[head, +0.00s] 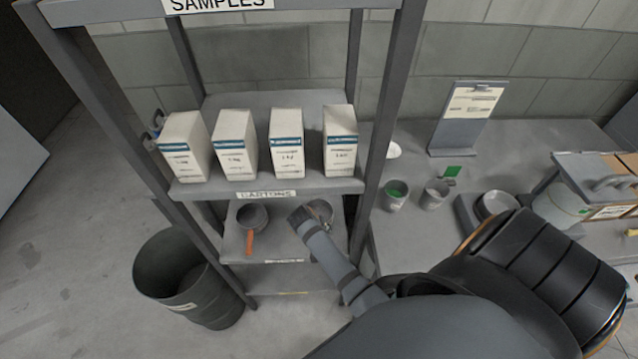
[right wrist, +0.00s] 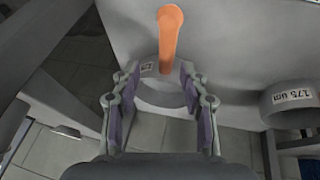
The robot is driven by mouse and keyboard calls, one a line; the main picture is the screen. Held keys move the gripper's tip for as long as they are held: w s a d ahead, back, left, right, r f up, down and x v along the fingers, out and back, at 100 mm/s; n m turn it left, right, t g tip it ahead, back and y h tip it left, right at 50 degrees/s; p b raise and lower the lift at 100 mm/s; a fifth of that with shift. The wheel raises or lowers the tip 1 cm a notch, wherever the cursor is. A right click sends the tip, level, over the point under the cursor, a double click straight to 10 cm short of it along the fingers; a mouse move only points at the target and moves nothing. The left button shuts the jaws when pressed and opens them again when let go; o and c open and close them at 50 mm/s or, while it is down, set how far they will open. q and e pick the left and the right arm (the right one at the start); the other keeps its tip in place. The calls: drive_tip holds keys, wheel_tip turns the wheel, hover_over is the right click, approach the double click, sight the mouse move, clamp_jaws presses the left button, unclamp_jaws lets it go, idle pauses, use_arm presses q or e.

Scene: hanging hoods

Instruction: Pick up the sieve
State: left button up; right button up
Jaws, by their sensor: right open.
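In the right wrist view a ring-shaped sieve (right wrist: 160,92) with a small label sits between the fingers of my right gripper (right wrist: 160,88), which is open. An orange handle (right wrist: 170,35) runs up from it. I cannot tell whether the fingers touch the ring. A second ring marked 175 um (right wrist: 291,97) is at the right. In the head view a dark round sieve (head: 252,216) with an orange handle shows on the shelf below the cartons, and another ring (head: 321,209) is partly hidden by my right arm. My left gripper is out of view.
Several white cartons (head: 286,145) stand on the shelf above, between the rack posts (head: 386,125). A dark bin (head: 180,280) stands at the rack's left. The bench (head: 405,240) at the right holds cups (head: 434,194), a bowl (head: 497,203) and a clipboard stand (head: 468,115).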

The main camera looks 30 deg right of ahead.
drive_tip(key=shift+w+f, duration=0.1)
drive_tip(key=shift+f, duration=0.7)
drive_tip(key=x, duration=0.2)
drive_tip(key=shift+w+f, duration=0.15)
drive_tip(key=shift+f, duration=0.15)
drive_tip(key=shift+w+f, duration=0.1)
drive_tip(key=shift+f, duration=0.2)
drive_tip(key=shift+d, duration=0.1)
drive_tip(key=shift+c, duration=0.8)
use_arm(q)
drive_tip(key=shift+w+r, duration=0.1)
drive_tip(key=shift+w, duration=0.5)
use_arm(e)
clamp_jaws()
